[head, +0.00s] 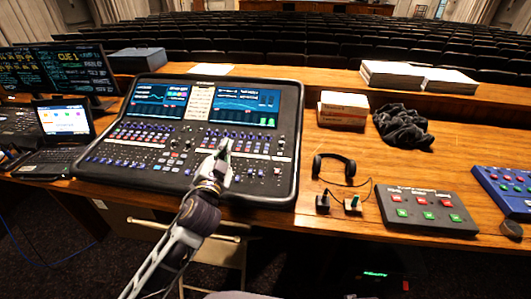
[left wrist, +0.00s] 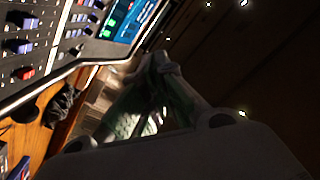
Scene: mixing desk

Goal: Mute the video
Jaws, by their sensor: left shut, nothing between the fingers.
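The mixing console (head: 199,138) stands tilted on the wooden desk, with two lit screens, rows of blue faders and small coloured buttons. My left gripper (head: 225,146) is shut and empty over the console's lower right half; I cannot tell whether it touches the surface. In the left wrist view my gripper (left wrist: 155,62) has its fingertips together, with the console (left wrist: 38,50) at the upper left. A grey button box (head: 425,212) with red and green buttons sits to the right; its labels are too small to read. My right gripper is not in view.
A headset (head: 333,167), two small joysticks (head: 353,203), a dark cloth (head: 402,126) and a blue button box (head: 503,190) lie right of the console. A laptop (head: 63,121) stands at the left. Bare desk (head: 470,135) shows right of the cloth.

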